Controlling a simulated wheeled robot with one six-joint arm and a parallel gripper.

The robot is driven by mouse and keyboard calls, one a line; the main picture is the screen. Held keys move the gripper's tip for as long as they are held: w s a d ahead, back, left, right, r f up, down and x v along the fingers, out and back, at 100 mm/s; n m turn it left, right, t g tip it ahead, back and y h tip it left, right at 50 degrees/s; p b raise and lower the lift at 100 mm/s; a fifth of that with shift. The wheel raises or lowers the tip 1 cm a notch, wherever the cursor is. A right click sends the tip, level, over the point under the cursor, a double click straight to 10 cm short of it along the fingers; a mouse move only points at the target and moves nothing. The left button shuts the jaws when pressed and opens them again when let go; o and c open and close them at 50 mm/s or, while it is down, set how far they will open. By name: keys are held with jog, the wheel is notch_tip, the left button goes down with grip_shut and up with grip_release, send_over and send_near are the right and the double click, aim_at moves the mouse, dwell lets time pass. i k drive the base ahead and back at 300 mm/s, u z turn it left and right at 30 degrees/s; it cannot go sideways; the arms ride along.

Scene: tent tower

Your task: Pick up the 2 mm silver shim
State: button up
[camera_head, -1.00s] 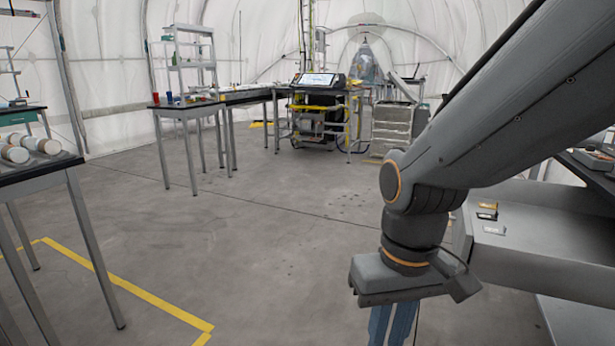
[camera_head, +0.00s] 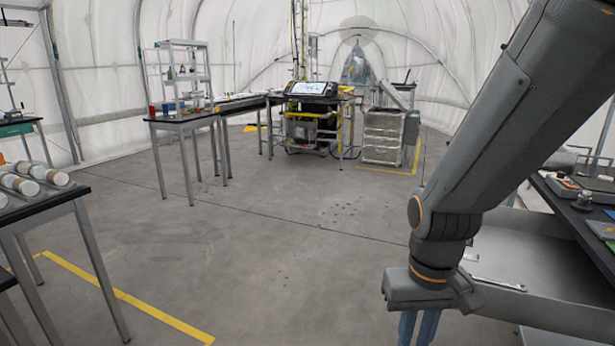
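My gripper (camera_head: 418,328) hangs at the lower right, pointing down, with two blue fingers close together. Their tips are cut off by the bottom edge, so I cannot tell whether they are open or shut on something. A grey open drawer or tray (camera_head: 545,308) lies behind and right of the gripper. A small pale piece (camera_head: 470,257) shows in it beside my arm, too small and partly hidden to identify. I cannot make out the 2 mm silver shim for sure; my arm covers part of the drawer.
A dark-topped bench (camera_head: 568,203) with small items stands at the right, above the drawer. A table with white cylinders (camera_head: 35,172) is at the left. Tables and a console (camera_head: 312,88) stand at the back. The grey floor between is clear, with yellow tape lines.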

aim_at(470, 256)
jog(key=u, duration=1.05)
jog(key=i, duration=0.45)
jog(key=z, duration=1.8)
jog(key=k, duration=0.65)
jog(key=z, duration=0.5)
jog(key=i, duration=1.55)
jog(key=u, duration=0.45)
